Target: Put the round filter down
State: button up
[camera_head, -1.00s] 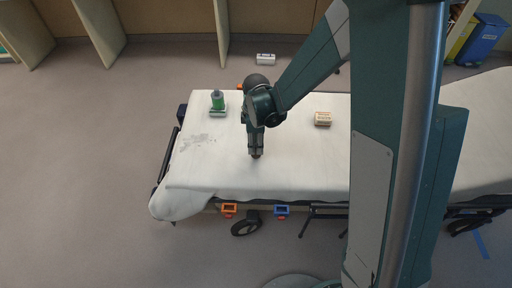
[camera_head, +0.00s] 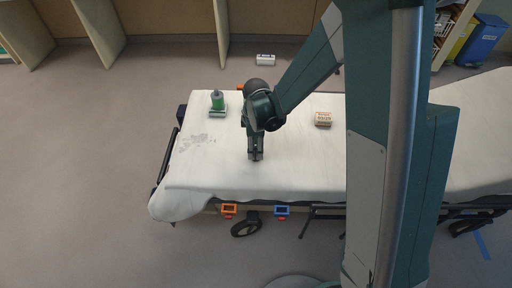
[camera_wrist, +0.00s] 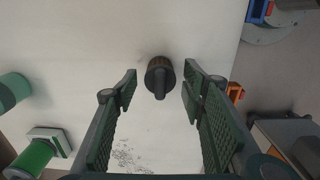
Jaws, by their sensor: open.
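A dark round piece with a raised bar, which I take for the round filter (camera_wrist: 160,76), shows between my fingertips in the wrist view. It appears to rest on the white sheet of the stretcher (camera_head: 300,170). My gripper (camera_wrist: 158,88) is open, with a finger on each side of the piece and a gap on both sides. In the head view my gripper (camera_head: 255,158) points down low over the middle of the sheet. The filter cannot be made out there.
A green bottle (camera_head: 218,101) stands by a green-and-white box (camera_head: 217,113) at the sheet's left. A small orange-and-white box (camera_head: 323,119) lies to the right. Orange (camera_head: 229,210) and blue (camera_head: 282,210) frames hang at the near edge. The sheet around my gripper is clear.

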jog(key=shift+r, duration=0.1)
notch_tip(320, 180, up, 12)
jog(key=p, duration=0.3)
dwell(0.6)
dwell(0.6)
jog(key=shift+r, duration=0.15)
jog(key=s+d+r+m+t, duration=0.2)
jog(key=s+d+r+m, duration=0.2)
jog(key=d+r, duration=0.35)
jog(key=s+d+r+m+t, duration=0.1)
jog(key=s+d+r+m, duration=0.25)
jog(key=d+r, duration=0.35)
jog(key=s+d+r+m+t, duration=0.4)
jog(key=s+d+r+m, duration=0.2)
jog(key=s+d+m, duration=0.4)
jog(key=shift+s+r, duration=0.2)
jog(key=shift+s, duration=1.65)
jog(key=shift+m, duration=0.25)
